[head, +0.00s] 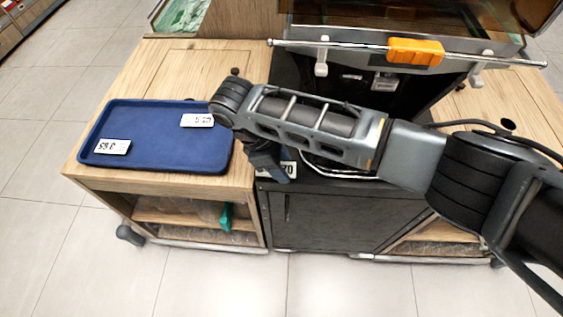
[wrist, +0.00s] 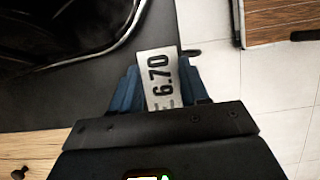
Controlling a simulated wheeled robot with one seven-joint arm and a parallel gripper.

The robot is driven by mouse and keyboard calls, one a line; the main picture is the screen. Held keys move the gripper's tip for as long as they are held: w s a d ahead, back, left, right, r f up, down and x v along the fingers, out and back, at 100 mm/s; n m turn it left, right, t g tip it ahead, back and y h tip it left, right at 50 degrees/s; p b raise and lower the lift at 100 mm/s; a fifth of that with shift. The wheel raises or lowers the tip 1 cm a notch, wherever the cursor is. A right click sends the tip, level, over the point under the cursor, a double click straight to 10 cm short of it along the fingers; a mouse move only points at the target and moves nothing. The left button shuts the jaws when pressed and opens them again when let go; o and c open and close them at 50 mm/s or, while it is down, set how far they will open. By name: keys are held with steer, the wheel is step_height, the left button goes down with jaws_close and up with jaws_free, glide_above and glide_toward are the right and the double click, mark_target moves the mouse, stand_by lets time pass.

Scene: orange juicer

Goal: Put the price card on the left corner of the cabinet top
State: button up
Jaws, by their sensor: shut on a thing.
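My gripper (head: 272,160) is shut on a white price card (wrist: 162,78) reading 6.70. In the wrist view the card sticks out between the two blue fingers. In the head view only part of the card (head: 289,169) shows, beside the fingers and partly hidden by them. The gripper is over the front left part of the dark cabinet (head: 325,215), near its front edge. I cannot tell whether the card touches the top. The dark cabinet top (wrist: 65,90) shows left of the card in the wrist view, and the floor shows to the right.
A blue tray (head: 160,140) with two price cards (head: 111,146) (head: 197,120) lies on the wooden cabinet (head: 190,60) at left. The juicer with an orange handle (head: 415,51) stands behind my arm. Another wooden cabinet (head: 525,110) is at right. Tiled floor lies in front.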

steer(key=shift+f, duration=0.25)
steer(key=o, duration=0.8)
steer(key=shift+o, duration=1.3)
steer(key=shift+s+f, duration=0.1)
steer(key=shift+f, duration=0.05)
steer(key=shift+o, duration=0.3)
steer(key=shift+s, duration=0.1)
steer(key=shift+f, duration=0.1)
steer(key=shift+r, duration=0.35)
steer(key=v, duration=0.8)
